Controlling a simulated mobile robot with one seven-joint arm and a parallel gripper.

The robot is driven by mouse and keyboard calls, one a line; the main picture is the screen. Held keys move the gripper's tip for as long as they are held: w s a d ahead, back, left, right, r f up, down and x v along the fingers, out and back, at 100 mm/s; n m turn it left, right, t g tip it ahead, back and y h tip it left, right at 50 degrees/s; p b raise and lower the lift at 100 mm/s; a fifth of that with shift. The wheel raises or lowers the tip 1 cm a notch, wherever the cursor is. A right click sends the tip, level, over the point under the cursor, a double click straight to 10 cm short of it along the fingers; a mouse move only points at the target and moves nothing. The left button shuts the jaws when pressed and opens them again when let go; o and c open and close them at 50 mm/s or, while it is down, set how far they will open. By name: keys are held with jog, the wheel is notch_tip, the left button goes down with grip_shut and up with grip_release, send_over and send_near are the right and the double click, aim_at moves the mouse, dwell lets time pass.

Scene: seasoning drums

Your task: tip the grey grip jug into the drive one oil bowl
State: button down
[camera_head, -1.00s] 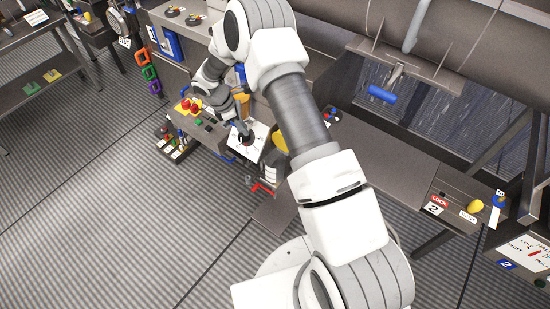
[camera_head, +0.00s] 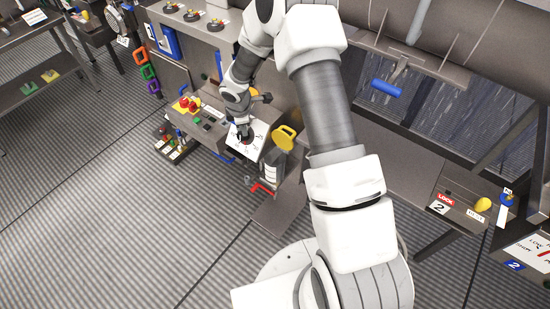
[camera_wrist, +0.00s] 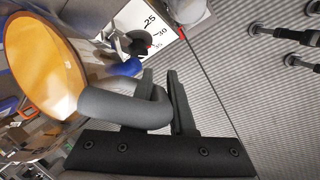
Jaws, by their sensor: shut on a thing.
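In the wrist view my gripper (camera_wrist: 160,100) is shut on the grey grip (camera_wrist: 120,106), a thick rounded loop between the two black fingers. A wide round mouth or surface, orange inside with a dark rim (camera_wrist: 77,60), fills the left of that view; it looks like the jug's, but its join with the grip is unclear. Several small dark dishes (camera_head: 192,15) stand on the back ledge; I cannot tell which, if any, is the drive one oil bowl.
The white panel with a dial (camera_head: 258,140) lies by my gripper; its numbers (camera_wrist: 158,32) show in the wrist view. A yellow handled thing (camera_head: 284,137) stands just right. Red buttons (camera_head: 188,104) are at the left, a red bar (camera_head: 262,188) below. The floor in front is clear.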

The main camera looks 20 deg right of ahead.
jog(key=shift+f+b, duration=0.25)
jog(key=shift+b, duration=0.4)
jog(key=shift+s+d+r+t+y+b, duration=0.15)
jog(key=shift+r+t+y+b, duration=0.15)
jog(key=shift+t+y+b, duration=0.8)
jog(key=shift+w+a+f+t+y+b, duration=0.3)
jog(key=shift+f+t+y+b, duration=0.2)
jog(key=shift+b, duration=2.15)
jog(key=shift+w+a+f+t+y+b, duration=0.25)
jog(key=shift+t+y+b, duration=0.3)
jog(key=shift+b, duration=1.15)
jog(key=shift+w+a+f+t+y+b, duration=0.25)
jog(key=shift+t+y+b, duration=0.3)
jog(key=shift+b, duration=1.1)
